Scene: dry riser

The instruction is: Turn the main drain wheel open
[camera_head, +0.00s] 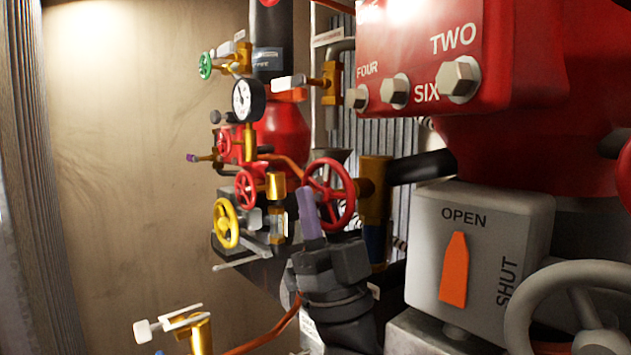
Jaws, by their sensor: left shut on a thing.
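A red spoked handwheel (347,182) is on a brass valve (376,195) at the middle, joined to a dark pipe. I cannot read a label that marks it as the main drain. My left gripper (328,256) is dark and points up just below this wheel. It is shut on a purple bar (308,214), which stands nearly upright. The bar's upper end overlaps the wheel's lower left rim in the picture; I cannot tell whether they touch. The bar's lower end is hidden in the jaws. My right gripper is not in view.
A smaller red wheel (246,189), a yellow wheel (227,223) and a gauge (247,100) crowd the left. A grey OPEN/SHUT box (478,225) and large grey wheel (515,312) stand at right. A brass tap (201,335) is at lower left.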

